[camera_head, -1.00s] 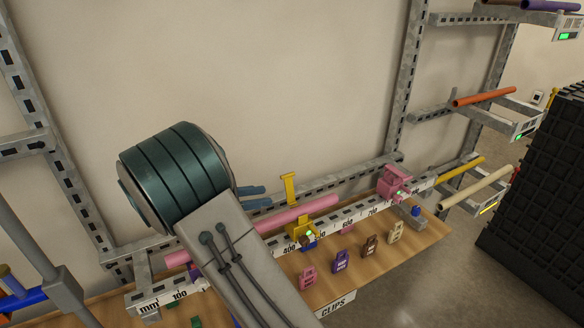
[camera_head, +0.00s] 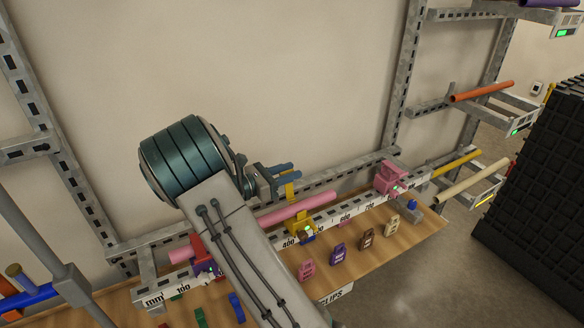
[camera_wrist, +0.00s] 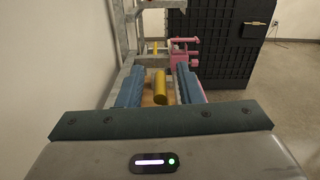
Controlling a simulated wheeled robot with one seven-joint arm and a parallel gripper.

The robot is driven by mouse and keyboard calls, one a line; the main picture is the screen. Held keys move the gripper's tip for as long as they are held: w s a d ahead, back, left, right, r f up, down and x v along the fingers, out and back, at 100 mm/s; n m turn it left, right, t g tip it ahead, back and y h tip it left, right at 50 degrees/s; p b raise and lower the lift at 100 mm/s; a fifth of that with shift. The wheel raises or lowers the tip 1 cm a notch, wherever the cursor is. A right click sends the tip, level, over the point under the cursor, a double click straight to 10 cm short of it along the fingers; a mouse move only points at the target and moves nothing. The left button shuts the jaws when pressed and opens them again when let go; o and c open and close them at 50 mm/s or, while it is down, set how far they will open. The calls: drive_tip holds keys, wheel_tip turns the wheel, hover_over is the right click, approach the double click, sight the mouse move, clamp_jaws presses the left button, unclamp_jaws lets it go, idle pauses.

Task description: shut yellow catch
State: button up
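The yellow catch (camera_head: 301,227) sits on the ruled rail, beside the pink pipe (camera_head: 305,207). Its yellow arm (camera_head: 290,192) stands up above the pipe, so the catch is open. My gripper (camera_head: 284,173) is at the upper end of that arm, its blue fingers pointing right and partly covering the arm's top. In the wrist view my gripper (camera_wrist: 160,80) is open, with its two blue fingers apart. A yellow piece (camera_wrist: 160,88) shows in the gap between them. I cannot tell whether either finger touches it.
A closed-looking pink catch (camera_head: 391,180) stands farther right on the rail (camera_head: 345,207). Several coloured clips, such as a brown one (camera_head: 367,239), stand on the wooden board (camera_head: 400,243) in front. A wall is close behind. A black cabinet (camera_head: 540,190) stands at right.

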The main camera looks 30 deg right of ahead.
drive_tip(key=shift+d, duration=0.75)
clamp_jaws()
drive_tip(key=shift+a, duration=0.1)
